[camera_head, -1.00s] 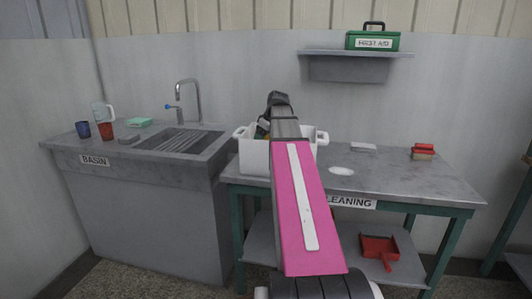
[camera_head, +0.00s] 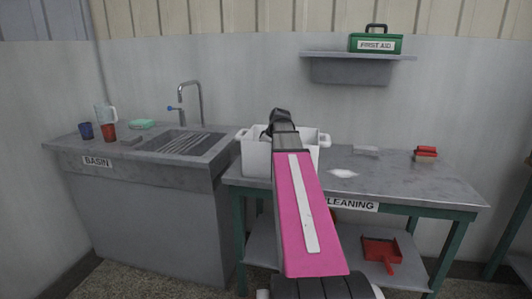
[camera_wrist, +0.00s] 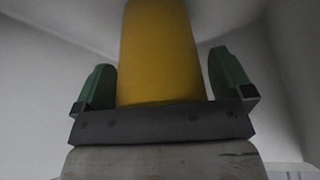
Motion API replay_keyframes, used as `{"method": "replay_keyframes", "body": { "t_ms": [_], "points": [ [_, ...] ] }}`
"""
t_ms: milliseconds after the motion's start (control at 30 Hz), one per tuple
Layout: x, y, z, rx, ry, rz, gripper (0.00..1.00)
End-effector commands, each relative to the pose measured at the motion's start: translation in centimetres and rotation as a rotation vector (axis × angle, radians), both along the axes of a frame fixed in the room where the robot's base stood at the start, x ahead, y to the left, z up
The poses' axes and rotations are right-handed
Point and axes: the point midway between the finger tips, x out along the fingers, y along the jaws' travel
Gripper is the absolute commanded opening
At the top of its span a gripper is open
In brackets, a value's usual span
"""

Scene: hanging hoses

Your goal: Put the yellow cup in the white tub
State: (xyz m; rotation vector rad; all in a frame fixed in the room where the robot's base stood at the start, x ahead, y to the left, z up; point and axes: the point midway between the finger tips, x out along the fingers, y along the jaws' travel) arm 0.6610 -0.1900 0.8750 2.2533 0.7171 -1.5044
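The yellow cup (camera_wrist: 160,55) fills the middle of the wrist view, between the two green-padded fingers of my gripper (camera_wrist: 162,82). The fingers lie close along both its sides and appear shut on it. The white tub (camera_head: 257,160) stands at the left end of the cleaning table. In the head view my gripper reaches down at the tub, behind my pink arm. The cup is hidden in that view, behind the tub wall and my arm. Pale walls surround the cup in the wrist view. I cannot tell whether the cup touches the tub floor.
The cleaning table (camera_head: 420,185) has a white patch (camera_head: 341,173) and a red brush (camera_head: 426,153). A red dustpan (camera_head: 382,251) is on its lower shelf. At left, the basin counter (camera_head: 65,143) holds a blue cup (camera_head: 86,130), a red cup (camera_head: 108,131) and a clear jug (camera_head: 104,113).

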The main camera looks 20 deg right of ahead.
Motion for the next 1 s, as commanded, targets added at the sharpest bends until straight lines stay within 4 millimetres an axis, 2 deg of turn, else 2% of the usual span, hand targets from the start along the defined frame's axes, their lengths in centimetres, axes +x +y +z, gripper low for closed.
{"method": "replay_keyframes", "body": {
  "t_ms": [267, 433, 1000],
  "points": [
    [0.0, 0.0, 0.0, 0.0, 0.0, 0.0, 0.99],
    [-0.2, -0.2, 0.9, 0.0, 0.0, 0.0, 0.99],
    [-3.1, -2.2, 9.4, 0.0, -0.001, 0.0, 0.99]
  ]
}}
